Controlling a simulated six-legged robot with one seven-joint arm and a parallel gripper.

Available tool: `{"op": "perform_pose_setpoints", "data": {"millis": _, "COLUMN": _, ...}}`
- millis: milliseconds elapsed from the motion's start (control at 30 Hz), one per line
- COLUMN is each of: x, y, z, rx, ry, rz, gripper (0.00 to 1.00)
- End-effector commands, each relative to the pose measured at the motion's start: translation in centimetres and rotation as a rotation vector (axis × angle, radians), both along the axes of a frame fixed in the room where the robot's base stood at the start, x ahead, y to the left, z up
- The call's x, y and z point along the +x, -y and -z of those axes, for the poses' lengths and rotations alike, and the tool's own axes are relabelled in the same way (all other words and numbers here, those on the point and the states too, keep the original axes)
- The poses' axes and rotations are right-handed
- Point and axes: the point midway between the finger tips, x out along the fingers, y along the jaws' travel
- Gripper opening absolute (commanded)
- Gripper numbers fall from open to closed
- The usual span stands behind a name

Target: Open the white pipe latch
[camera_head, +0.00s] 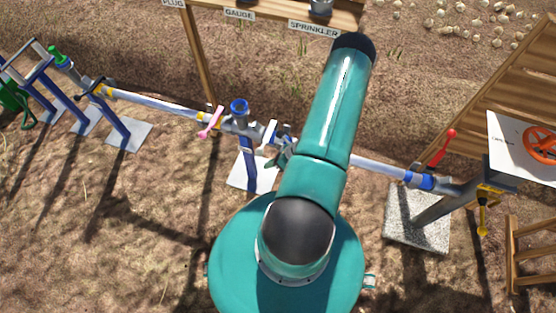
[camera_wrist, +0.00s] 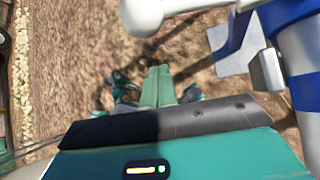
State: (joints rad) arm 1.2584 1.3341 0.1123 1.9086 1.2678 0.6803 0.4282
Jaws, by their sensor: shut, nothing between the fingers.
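The white latch shows in the wrist view as a smooth white lever with a rounded end (camera_wrist: 145,16) at the top. It runs right towards a blue and white pipe (camera_wrist: 303,55). In the head view, a small white part on the pipe (camera_head: 270,132) appears to be this latch, partly hidden by my arm. My gripper (camera_wrist: 157,82) is shut and empty, in the lower middle of the wrist view, apart from the lever in the picture. In the head view my gripper (camera_head: 283,156) is partly seen close beside the pipe.
A pink lever (camera_head: 210,122) and a blue-topped upright pipe (camera_head: 240,108) stand left of my gripper. A red lever (camera_head: 441,147) is on the pipe to the right. A wooden stand with a sprinkler label (camera_head: 314,29) is behind. Bare ground lies in front.

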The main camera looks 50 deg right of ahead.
Motion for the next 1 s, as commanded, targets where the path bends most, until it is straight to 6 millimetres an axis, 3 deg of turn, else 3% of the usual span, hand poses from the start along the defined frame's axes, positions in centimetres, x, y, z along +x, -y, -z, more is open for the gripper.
{"op": "perform_pose_setpoints", "data": {"millis": 100, "x": 1.0, "y": 0.6, "z": -1.7, "rx": -0.009, "ry": 0.004, "rz": -0.003, "gripper": 0.00}}
{"op": "perform_pose_setpoints", "data": {"millis": 300, "x": 1.9, "y": 0.8, "z": -3.0, "rx": -0.006, "ry": 0.003, "rz": -0.002, "gripper": 0.00}}
{"op": "perform_pose_setpoints", "data": {"millis": 1000, "x": 2.0, "y": 1.0, "z": -4.0, "rx": 0.039, "ry": -0.013, "rz": -0.001, "gripper": 0.00}}
